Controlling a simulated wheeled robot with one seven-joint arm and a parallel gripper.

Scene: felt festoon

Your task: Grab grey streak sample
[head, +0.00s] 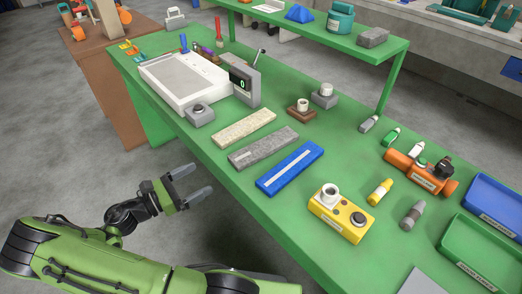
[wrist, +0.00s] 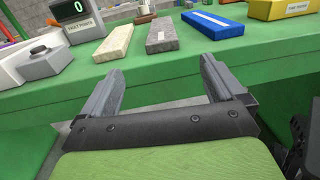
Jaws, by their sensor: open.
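The grey streak sample (head: 263,148) appears to be the flat grey slab with a pale streak, lying on the green bench. It lies between a cream slab (head: 244,128) and a blue slab (head: 290,168) with a pale streak. In the wrist view the grey slab (wrist: 174,38) lies ahead of my fingers, on the bench top. My gripper (head: 190,182) is open and empty, in front of the bench's near edge and apart from the slab. In the wrist view its two fingers (wrist: 160,82) stand wide apart.
A yellow tester (head: 341,213) stands to the right. The green bench edge (wrist: 150,90) lies between my gripper and the slabs.

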